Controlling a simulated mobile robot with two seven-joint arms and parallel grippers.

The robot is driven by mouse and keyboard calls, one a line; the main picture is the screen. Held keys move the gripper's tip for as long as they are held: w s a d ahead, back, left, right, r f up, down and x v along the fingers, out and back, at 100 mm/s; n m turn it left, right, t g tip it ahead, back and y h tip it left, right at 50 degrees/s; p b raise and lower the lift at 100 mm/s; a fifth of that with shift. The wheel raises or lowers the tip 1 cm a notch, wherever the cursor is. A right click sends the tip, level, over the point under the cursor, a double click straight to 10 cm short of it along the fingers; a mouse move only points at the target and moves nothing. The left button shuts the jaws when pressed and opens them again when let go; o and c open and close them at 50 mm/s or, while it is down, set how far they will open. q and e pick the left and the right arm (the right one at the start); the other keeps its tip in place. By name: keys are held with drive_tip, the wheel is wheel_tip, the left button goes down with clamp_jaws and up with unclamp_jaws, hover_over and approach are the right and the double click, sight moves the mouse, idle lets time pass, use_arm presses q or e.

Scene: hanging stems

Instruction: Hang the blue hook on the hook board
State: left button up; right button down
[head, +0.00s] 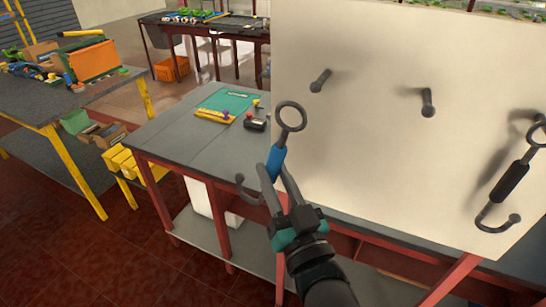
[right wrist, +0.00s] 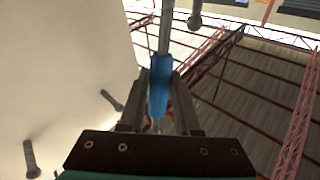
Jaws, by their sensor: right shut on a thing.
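The blue hook (head: 275,160) has a dark ring at its top, a blue grip and a curved, ball-tipped lower end. My right gripper (head: 273,172) is shut on the blue grip, and the hook is held tilted with its ring leaning right. In the right wrist view the blue grip (right wrist: 158,92) sits between the two fingers (right wrist: 157,98). The pale hook board (head: 380,160) stands to the right, with a left peg (head: 320,80) and a middle peg (head: 428,102) bare. The ring appears below and left of the left peg. My left gripper is out of view.
A black hook (head: 510,183) hangs at the board's right side. Behind the held hook is a grey table (head: 190,145) with a green mat (head: 228,100) and small items. A yellow-legged bench (head: 50,95) stands at the left. Red floor is clear at the lower left.

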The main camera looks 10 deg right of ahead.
drive_tip(key=w+d, duration=0.3)
drive_tip(key=w, duration=0.2)
drive_tip(key=shift+w+d+r, duration=0.2)
drive_tip(key=shift+w+d, duration=0.05)
drive_tip(key=shift+d, duration=0.05)
idle(0.4)
drive_tip(key=shift+d, duration=0.2)
drive_tip(key=shift+w+d, duration=0.5)
drive_tip(key=shift+w, duration=0.2)
idle(0.7)
drive_tip(key=shift+p, duration=0.35)
idle(0.4)
drive_tip(key=shift+w+d, duration=0.7)
drive_tip(key=shift+w, duration=0.35)
drive_tip(key=shift+w+d, duration=0.7)
drive_tip(key=shift+w, duration=0.3)
idle(1.8)
drive_tip(key=shift+w+f, duration=0.1)
drive_tip(key=shift+f, duration=0.05)
idle(0.5)
